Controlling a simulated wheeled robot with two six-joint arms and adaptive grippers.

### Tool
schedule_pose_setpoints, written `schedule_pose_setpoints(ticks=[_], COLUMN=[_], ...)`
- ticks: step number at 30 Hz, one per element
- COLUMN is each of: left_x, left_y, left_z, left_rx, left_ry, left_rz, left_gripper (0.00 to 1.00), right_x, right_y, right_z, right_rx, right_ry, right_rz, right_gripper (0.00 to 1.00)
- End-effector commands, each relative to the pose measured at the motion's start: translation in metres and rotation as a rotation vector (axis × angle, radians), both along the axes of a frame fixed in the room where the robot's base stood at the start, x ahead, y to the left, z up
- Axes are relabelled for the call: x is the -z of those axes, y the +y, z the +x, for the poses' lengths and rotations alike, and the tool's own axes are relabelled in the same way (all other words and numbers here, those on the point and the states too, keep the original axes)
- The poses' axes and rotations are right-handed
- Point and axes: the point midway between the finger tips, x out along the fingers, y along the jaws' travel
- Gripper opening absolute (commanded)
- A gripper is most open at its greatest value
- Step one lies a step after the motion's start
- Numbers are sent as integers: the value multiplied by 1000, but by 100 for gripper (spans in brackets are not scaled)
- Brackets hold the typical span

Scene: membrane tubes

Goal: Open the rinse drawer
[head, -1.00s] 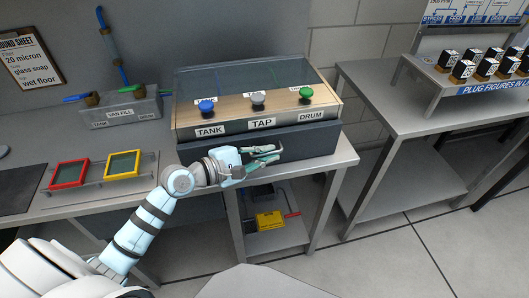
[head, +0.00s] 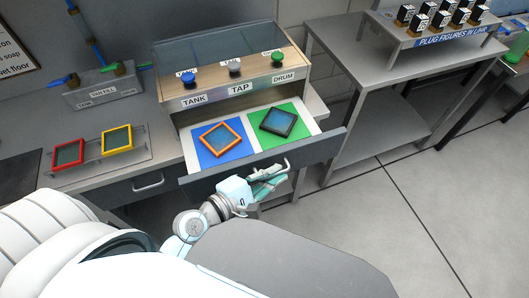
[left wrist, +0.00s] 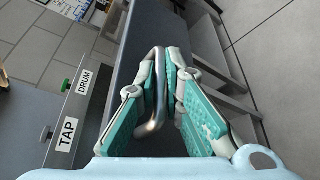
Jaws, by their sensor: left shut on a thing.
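The rinse drawer (head: 321,145) stands pulled out from under the wooden panel labelled TANK, TAP and DRUM. Inside, an orange-framed screen (head: 222,137) lies on a blue area and a dark-framed screen (head: 278,122) on a green area. My left gripper (head: 275,174) is at the drawer's front face. In the left wrist view its teal fingers (left wrist: 170,85) are shut on the metal bar handle (left wrist: 151,110) of the drawer. My right gripper is not in view.
Red-framed (head: 68,153) and yellow-framed (head: 117,139) screens stand on a rack at the left. A VAN FILL box (head: 103,90) is behind them. A grey table (head: 375,55) with a shelf of black-and-white blocks stands at the right, with open floor in front.

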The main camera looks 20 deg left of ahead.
Motion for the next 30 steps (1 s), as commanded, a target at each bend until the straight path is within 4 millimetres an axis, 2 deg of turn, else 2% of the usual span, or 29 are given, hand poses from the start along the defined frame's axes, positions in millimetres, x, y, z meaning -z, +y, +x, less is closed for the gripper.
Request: schedule_pose_setpoints(ticks=[6,18,19,21,30], left_x=[-1,0,0,0,0], left_y=[-13,-16,-16,-16,-15], left_z=[-12,-15,-15,-15,-15], left_rx=[1,4,4,4,2], left_ry=[-2,-2,-2,-2,-1], left_rz=[-4,-2,-2,-2,-1], left_gripper=[0,0,10,17,17], right_x=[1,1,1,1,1], right_y=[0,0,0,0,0], right_z=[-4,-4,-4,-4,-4], right_rx=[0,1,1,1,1], right_ry=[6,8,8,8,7], right_rz=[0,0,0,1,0], right_gripper=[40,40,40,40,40])
